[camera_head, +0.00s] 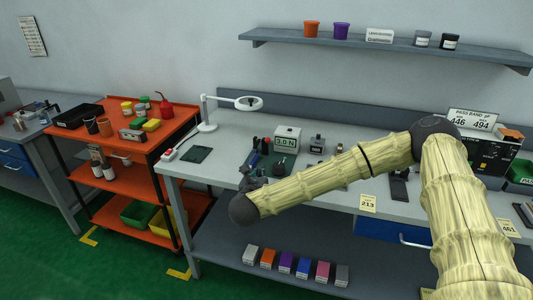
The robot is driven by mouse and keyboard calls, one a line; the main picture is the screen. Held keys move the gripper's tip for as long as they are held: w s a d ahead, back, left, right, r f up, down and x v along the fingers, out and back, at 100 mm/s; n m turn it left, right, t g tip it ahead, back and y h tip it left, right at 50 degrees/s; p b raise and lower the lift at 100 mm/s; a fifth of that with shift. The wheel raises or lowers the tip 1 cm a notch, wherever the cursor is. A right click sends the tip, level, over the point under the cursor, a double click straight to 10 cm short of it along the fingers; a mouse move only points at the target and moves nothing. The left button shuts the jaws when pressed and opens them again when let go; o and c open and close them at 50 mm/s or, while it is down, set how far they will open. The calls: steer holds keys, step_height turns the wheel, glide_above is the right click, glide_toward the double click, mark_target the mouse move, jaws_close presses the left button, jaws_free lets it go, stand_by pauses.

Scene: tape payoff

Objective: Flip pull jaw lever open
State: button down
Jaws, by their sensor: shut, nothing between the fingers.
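My gripper (255,161) is a small dark shape beyond the round dark joint at the left end of my arm, above the workbench's front left part. It is shut and I see nothing held in it. A force gauge (287,139) with a "3.0 N" display stands on the bench just right of and behind the gripper. Small dark parts lie around the gripper and blend with it. I cannot pick out the pull jaw or its lever here; it may be hidden by the gripper or arm. I cannot tell whether the gripper touches anything.
The workbench (226,142) also holds a magnifier lamp (208,116), a dark green pad (195,155) and a grey block device (317,144). My arm crosses over the bench front. An orange cart (120,180) stands left. A shelf (400,46) hangs above the bench.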

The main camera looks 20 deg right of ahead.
steer(key=p+x, duration=0.1)
steer(key=x, duration=0.3)
steer(key=p+x, duration=0.2)
steer(key=x, duration=0.3)
steer(key=shift+w+r+p, duration=0.2)
steer(key=shift+p, duration=0.1)
steer(key=w+p, duration=0.1)
steer(key=w+d+r, duration=0.1)
steer(key=shift+w+d+r+p, duration=0.1)
steer(key=shift+w+d+p, duration=0.05)
steer(key=shift+w+p, duration=0.2)
steer(key=shift+w+d+r, duration=0.2)
steer(key=shift+w+r, duration=0.05)
steer(key=shift+w, duration=0.25)
steer(key=shift+a+r, duration=0.1)
steer(key=shift+w+r, duration=0.1)
steer(key=shift+r, duration=0.2)
